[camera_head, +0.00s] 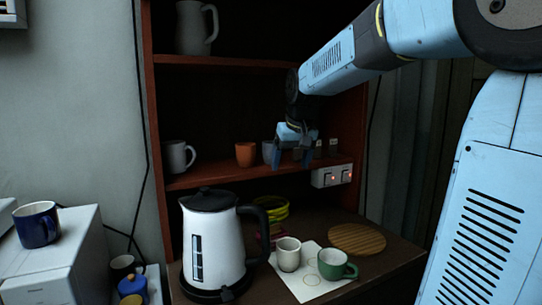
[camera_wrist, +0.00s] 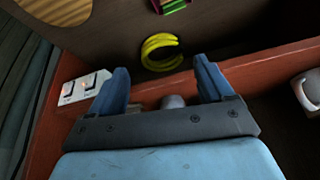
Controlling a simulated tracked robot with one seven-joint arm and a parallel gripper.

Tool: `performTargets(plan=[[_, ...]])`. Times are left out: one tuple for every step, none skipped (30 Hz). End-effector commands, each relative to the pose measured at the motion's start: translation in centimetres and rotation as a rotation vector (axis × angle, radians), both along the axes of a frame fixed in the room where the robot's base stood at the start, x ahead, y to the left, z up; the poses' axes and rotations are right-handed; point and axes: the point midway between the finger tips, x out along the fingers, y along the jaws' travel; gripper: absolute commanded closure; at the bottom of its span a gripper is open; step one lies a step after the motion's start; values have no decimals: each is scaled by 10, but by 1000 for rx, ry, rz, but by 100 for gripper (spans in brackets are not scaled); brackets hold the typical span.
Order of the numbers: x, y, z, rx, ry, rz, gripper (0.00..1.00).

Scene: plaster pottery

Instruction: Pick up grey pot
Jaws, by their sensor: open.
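A grey pot (camera_head: 268,152) stands on the middle shelf in the head view, just right of an orange pot (camera_head: 246,154). It is partly hidden behind my gripper (camera_head: 292,158). My gripper is open, points down and appears empty, at the front of that shelf. In the wrist view, my open gripper (camera_wrist: 161,66) shows its two blue fingers spread. A small grey rounded thing (camera_wrist: 173,101) shows between them, mostly hidden by the gripper's body; it may be the grey pot. I cannot tell the depth gap between fingers and pot.
A switch box (camera_head: 331,176) sits on the shelf edge at right. A white mug (camera_head: 178,157) is at the shelf's left, a pitcher (camera_head: 196,27) above. Below stand a kettle (camera_head: 212,240), yellow bowls (camera_head: 272,209), a cream cup (camera_head: 288,254) and a green mug (camera_head: 333,264).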

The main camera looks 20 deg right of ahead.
Motion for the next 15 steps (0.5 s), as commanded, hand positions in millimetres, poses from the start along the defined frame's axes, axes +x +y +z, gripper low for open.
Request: performTargets(plan=[[14,1,-1,-6,6,1,19],[21,2,-1,-8,7,1,19],[29,3,-1,-11,9,1,19],[33,3,-1,-14,10,2,19],[38,4,-1,-15,11,2,19],[42,4,-2,-17,12,2,19],[44,4,-1,-18,12,1,19],[47,4,-2,-19,13,1,19],[50,4,-2,-20,13,1,19],[52,4,-2,-21,14,1,19],[55,4,-2,-21,14,1,19],[59,4,-2,-21,14,1,19],[63,4,-2,-22,14,1,19],[67,5,-2,-22,14,1,19],[73,5,-2,-21,14,1,19]])
